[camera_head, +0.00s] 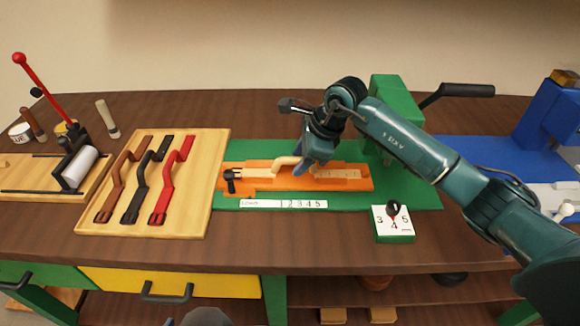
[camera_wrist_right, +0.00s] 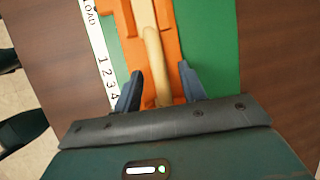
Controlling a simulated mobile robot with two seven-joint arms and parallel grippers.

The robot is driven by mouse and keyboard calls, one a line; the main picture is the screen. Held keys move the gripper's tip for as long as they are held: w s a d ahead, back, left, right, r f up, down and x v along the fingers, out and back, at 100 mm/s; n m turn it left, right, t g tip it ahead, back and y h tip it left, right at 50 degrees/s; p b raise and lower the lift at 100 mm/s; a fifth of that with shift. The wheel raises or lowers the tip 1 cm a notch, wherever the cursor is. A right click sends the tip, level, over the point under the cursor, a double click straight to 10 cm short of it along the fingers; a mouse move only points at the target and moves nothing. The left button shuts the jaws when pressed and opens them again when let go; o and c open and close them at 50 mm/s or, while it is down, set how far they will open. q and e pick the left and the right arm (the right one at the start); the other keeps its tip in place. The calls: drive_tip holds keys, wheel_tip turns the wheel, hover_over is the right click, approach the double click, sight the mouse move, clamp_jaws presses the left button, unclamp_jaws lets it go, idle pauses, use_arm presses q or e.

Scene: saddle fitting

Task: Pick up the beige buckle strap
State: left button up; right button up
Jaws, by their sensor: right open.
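The beige buckle strap (camera_head: 285,161) lies in the orange fixture (camera_head: 262,183) on the green base. In the right wrist view the strap (camera_wrist_right: 153,50) runs between the two open blue fingers of the gripper (camera_wrist_right: 163,82), one finger on each side. I cannot tell whether they touch it. My left gripper is not in view.
A wooden board (camera_head: 193,215) at left holds brown (camera_head: 116,187), black (camera_head: 147,184) and red (camera_head: 173,178) straps. A numbered dial box (camera_head: 393,226) stands at the front right of the green base (camera_head: 340,196). A green press (camera_head: 398,92) with a black handle stands behind.

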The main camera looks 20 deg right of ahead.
drive_tip(key=shift+x, duration=0.8)
drive_tip(key=shift+r, duration=0.1)
drive_tip(key=shift+c, duration=0.3)
clamp_jaws()
